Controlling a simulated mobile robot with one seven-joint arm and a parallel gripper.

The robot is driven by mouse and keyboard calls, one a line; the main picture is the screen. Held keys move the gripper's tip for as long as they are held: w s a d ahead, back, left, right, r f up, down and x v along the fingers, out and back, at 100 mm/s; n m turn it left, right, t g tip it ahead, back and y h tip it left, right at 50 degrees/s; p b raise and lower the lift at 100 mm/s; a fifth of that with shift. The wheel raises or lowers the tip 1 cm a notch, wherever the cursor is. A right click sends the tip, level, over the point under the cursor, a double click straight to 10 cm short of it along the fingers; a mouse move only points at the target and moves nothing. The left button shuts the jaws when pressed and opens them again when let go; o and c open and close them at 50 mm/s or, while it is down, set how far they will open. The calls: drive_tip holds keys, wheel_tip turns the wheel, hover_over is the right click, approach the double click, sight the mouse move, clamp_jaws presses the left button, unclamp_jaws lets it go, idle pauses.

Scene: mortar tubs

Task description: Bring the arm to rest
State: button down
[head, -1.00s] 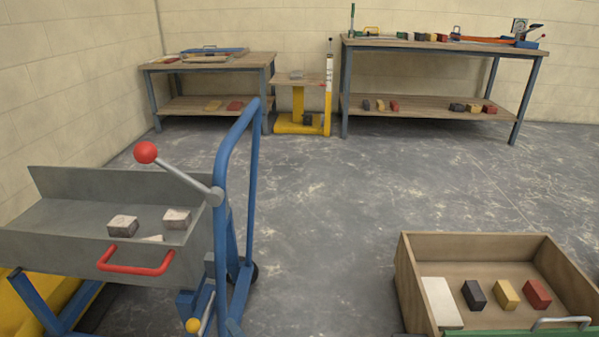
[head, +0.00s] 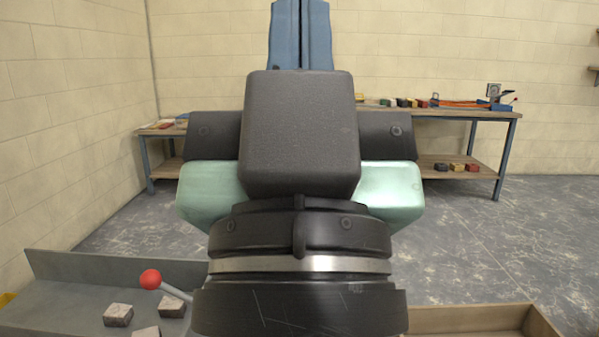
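My arm stands in the middle of the head view, with its black wrist and mint-green housing close to the camera. My gripper (head: 301,35) points upward at the top of the picture. Its two blue fingers lie side by side with only a thin dark line between them, and I see nothing held. The fingertips run up to the top edge. My arm hides the middle of the room.
A grey tray (head: 60,310) with several pale blocks (head: 118,314) and a red-balled lever (head: 150,279) stands lower left. A wooden box (head: 480,318) shows at lower right. Workbenches (head: 465,113) line the back wall. Open floor (head: 540,240) lies to the right.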

wheel_tip(320, 180, up, 35)
drive_tip(key=p, duration=3.2)
drive_tip(key=shift+f, duration=0.2)
drive_tip(key=shift+w+a, duration=0.1)
